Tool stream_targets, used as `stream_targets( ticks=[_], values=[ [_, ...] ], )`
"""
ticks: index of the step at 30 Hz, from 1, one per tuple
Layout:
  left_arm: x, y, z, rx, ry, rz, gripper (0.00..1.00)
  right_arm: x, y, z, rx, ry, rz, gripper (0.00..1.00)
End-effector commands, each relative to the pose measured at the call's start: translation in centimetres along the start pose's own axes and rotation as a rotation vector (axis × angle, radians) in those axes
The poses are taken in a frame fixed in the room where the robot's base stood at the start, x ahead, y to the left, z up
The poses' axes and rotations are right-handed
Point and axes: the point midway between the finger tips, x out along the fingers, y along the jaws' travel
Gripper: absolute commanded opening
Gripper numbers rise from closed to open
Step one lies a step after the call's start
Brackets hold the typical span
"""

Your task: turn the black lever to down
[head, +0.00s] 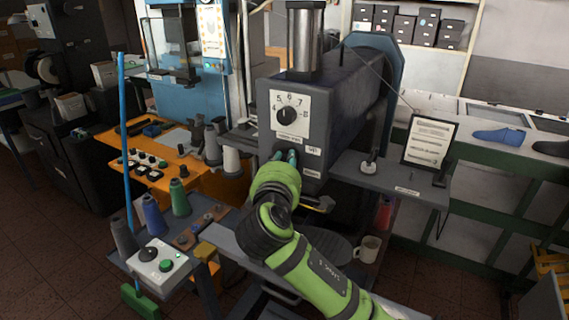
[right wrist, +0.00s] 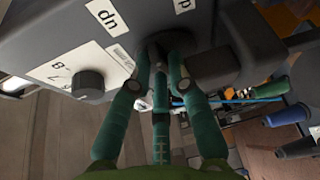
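The grey machine (head: 330,110) stands in the middle of the head view, with a dial and several small labels on its front. My right gripper (head: 285,157) has its green fingers up against the lower front of the machine, beside the "up" label (head: 314,151). In the right wrist view the fingertips (right wrist: 162,65) converge around a dark part (right wrist: 172,42), which looks like the black lever. Most of it is hidden by the fingers, so its position and whether they grip it are unclear. The "up" label appears upside down there (right wrist: 110,14). My left gripper is not seen.
A black dial (head: 289,117) sits above my gripper. A control box (head: 160,266), thread cones (head: 180,198) and an orange bench (head: 150,175) are to the left. A mug (head: 369,248) stands low on the right. A clipboard (head: 430,140) stands on the right shelf.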

Motion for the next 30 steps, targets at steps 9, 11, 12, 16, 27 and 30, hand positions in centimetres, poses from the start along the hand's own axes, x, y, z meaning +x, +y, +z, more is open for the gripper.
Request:
stream_targets(
  ticks=[9,11,12,16,27,30],
  values=[
    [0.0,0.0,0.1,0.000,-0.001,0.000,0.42,0.0,0.1,0.1,0.000,-0.001,0.002,0.42],
    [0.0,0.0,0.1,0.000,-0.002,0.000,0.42,0.0,0.1,0.1,-0.001,-0.001,0.001,0.42],
    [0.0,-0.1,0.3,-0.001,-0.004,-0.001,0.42,0.0,0.1,0.0,-0.001,-0.001,0.001,0.42],
    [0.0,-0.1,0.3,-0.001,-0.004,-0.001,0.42,-0.8,0.1,0.0,0.000,0.000,0.001,0.42],
    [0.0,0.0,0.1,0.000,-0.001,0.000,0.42,-8.1,0.1,-0.1,0.002,0.004,0.003,0.42],
    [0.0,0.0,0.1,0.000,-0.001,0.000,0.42,-9.9,0.1,-0.1,0.003,0.003,0.003,0.42]
  ],
)
